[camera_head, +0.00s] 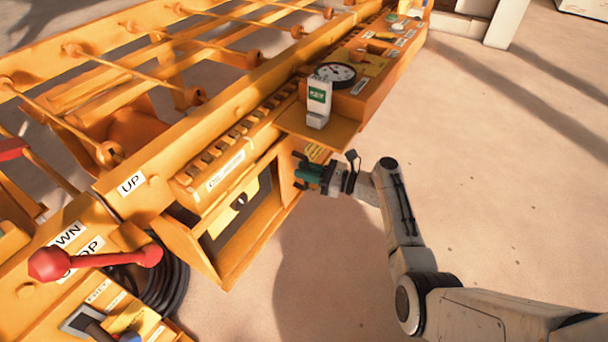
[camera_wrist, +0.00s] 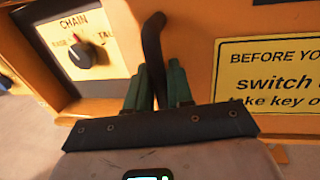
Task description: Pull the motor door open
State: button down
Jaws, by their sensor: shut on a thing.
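The orange panel that appears to be the motor door (camera_wrist: 200,25) fills the middle and right of the wrist view. It carries a yellow sign (camera_wrist: 275,75) that begins "BEFORE YO". A dark curved handle (camera_wrist: 153,35) stands in front of the panel. My gripper (camera_wrist: 157,75), with green fingers, is shut on this handle. In the head view my gripper (camera_head: 305,172) is at the side of the orange machine, below a small shelf. The handle is too small to make out there, and I cannot tell how far the door stands open.
A panel marked "CHAIN" with a knob (camera_wrist: 82,54) lies left of the handle. In the head view, a white-green box (camera_head: 318,102) stands on the shelf, with a gauge (camera_head: 336,73) behind it. A red lever (camera_head: 95,262) is lower left. The sandy floor on the right is mostly free.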

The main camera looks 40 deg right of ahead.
jog(key=c, duration=1.2)
grip_release()
jog(key=p+v, duration=0.3)
jog(key=v, duration=0.7)
jog(key=shift+s+d, duration=0.15)
jog(key=shift+s, duration=0.25)
